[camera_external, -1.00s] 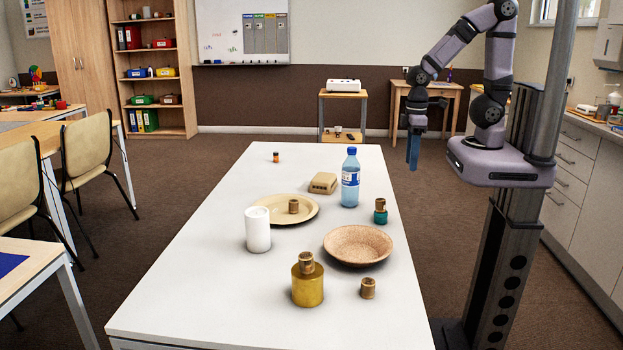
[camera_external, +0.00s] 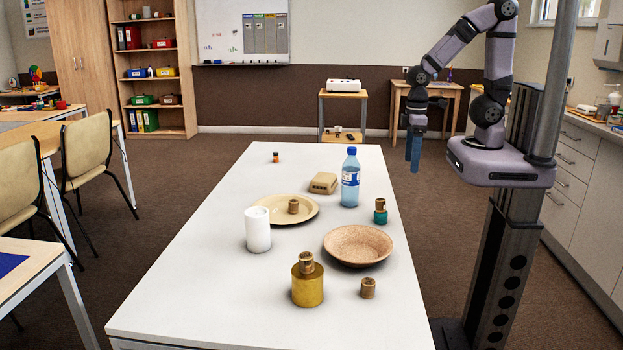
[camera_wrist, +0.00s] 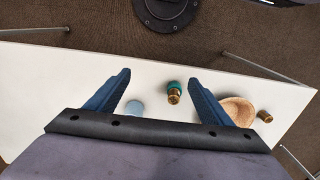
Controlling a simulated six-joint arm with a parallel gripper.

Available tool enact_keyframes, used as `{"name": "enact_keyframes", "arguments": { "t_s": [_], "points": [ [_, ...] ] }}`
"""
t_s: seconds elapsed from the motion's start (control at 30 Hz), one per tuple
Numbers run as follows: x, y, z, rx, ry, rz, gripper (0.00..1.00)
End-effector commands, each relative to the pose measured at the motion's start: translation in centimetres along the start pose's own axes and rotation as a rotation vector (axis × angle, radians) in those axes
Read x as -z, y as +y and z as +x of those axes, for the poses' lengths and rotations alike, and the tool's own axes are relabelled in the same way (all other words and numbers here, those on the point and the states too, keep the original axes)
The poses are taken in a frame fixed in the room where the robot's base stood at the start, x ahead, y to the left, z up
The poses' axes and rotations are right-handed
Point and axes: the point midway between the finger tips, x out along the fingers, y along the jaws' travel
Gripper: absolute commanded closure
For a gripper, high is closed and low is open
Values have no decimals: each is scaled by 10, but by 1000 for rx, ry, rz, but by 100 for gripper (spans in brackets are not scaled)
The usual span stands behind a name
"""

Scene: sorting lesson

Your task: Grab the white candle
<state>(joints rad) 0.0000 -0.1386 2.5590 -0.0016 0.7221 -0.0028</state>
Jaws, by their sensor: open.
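The white candle (camera_external: 257,229) is an upright white cylinder on the near left part of the white table, in front of the beige plate (camera_external: 270,217). I cannot make it out in the wrist view. My gripper (camera_external: 414,152) hangs pointing down beyond the table's right edge, far from the candle and higher than the tabletop. In the wrist view its two blue fingers (camera_wrist: 162,82) are spread apart with nothing held between them. The table with a few items shows below them.
On the table (camera_external: 190,270) stand a water bottle (camera_external: 350,180), a tan block (camera_external: 323,183), a teal jar (camera_external: 380,212), a shallow bowl (camera_external: 358,244), a gold jar (camera_external: 307,285) and a small brown cork-like piece (camera_external: 368,288). The left strip of tabletop is clear.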

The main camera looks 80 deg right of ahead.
Motion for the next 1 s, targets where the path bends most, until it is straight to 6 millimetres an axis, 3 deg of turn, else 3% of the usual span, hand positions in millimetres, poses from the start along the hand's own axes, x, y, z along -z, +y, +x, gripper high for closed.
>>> {"name": "enact_keyframes", "arguments": {
  "t_s": [0.17,0.43,0.47,0.77,0.87,1.0],
  "points": [
    [2,0,-13,0,5,0,26],
    [1,0,-52,0,7,0,26],
    [9,-3,-45,6,21,-9,26],
    [106,-42,-23,76,266,-95,26],
    [151,-63,-17,104,383,-129,26],
    [230,-103,-10,145,606,-179,26]
  ]
}}
